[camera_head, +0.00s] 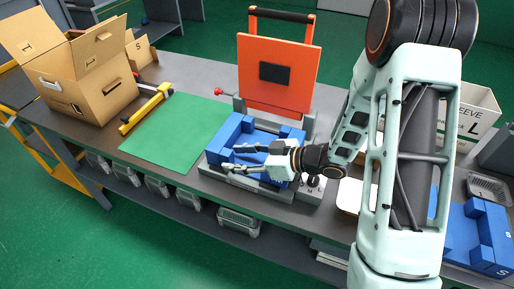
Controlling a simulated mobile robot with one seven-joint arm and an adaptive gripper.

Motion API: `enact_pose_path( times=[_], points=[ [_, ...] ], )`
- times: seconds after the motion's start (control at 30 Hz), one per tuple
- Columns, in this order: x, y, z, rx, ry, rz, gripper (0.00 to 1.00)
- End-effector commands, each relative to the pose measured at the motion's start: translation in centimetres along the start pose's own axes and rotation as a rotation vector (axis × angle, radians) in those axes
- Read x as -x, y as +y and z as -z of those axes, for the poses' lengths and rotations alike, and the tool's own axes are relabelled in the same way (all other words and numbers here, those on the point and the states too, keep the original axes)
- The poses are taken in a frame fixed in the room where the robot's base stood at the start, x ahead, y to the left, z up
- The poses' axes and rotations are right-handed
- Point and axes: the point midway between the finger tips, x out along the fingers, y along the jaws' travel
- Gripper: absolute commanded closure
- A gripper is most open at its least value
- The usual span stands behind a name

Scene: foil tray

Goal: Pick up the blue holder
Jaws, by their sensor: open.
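A blue holder (229,128) sits in the grey base of a machine with a raised orange lid (277,70), near the middle of the bench. My gripper (230,158) reaches in from the right, above the front part of this holder. Its fingers are spread, point left and appear empty. The gripper and its fingers hide part of the holder. I cannot tell whether the fingers touch it. More blue holder pieces (490,236), one marked S, lie at the right end of the bench.
A green mat (175,130) lies left of the machine, with a yellow and black tool (146,108) beside it. An open cardboard box (88,75) stands at the far left. A white sleeve box (478,110) and a grey basket (490,187) stand at the right. The mat is clear.

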Motion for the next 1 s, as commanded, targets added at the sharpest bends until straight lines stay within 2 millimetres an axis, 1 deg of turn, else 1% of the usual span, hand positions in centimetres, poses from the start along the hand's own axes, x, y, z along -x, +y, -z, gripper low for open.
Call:
enact_pose_path(
  times=[0.23, 0.6, 1.0],
  points=[
    [-0.17, 0.02, -0.01, 0.000, 0.000, -0.001, 0.58],
    [-0.14, 0.02, -0.01, 0.000, 0.000, -0.001, 0.99],
    [-0.13, 0.06, 0.13, 0.002, 0.002, -0.001, 1.00]
  ],
)
